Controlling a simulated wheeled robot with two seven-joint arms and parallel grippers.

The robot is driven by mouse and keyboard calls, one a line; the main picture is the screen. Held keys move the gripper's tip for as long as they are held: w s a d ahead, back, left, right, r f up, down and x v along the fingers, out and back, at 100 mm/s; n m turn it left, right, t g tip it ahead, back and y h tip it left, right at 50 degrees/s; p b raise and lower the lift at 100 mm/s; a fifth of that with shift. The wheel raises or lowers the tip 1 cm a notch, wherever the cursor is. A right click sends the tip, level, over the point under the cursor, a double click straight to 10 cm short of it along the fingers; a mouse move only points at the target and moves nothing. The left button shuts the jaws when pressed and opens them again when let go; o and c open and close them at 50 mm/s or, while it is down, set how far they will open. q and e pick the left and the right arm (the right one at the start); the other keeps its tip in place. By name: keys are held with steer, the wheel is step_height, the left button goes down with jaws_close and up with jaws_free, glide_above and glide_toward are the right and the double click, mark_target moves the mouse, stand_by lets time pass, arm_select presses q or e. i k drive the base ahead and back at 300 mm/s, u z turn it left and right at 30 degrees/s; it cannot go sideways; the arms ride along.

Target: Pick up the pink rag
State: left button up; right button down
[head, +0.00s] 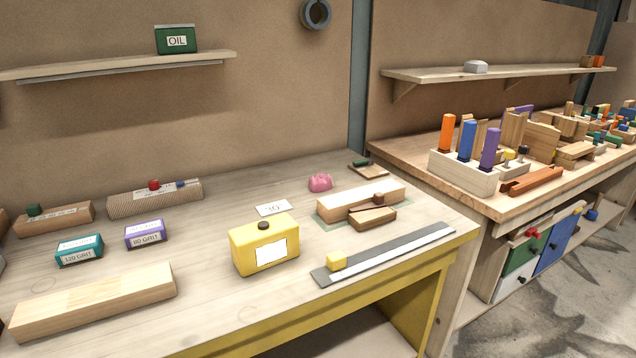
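A small crumpled pink rag (320,183) lies on the light wooden workbench (220,215), towards the back and right of the middle. A white card marked 30 (273,208) lies in front of it to the left. A light wooden block (361,202) lies in front of it to the right. Nothing covers the rag in the head view. Neither of my grippers is in view.
A yellow box (264,245) stands nearer the front edge. A grey and white ruler (385,254) lies along the right front. Teal (79,250) and purple (146,234) grit boxes stand left. A shelf (120,66) hangs above. Bench around the rag is mostly clear.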

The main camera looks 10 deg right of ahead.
mark_target(319, 183)
steer(key=u, duration=3.35)
steer(key=k, duration=2.05)
steer(key=z, duration=1.75)
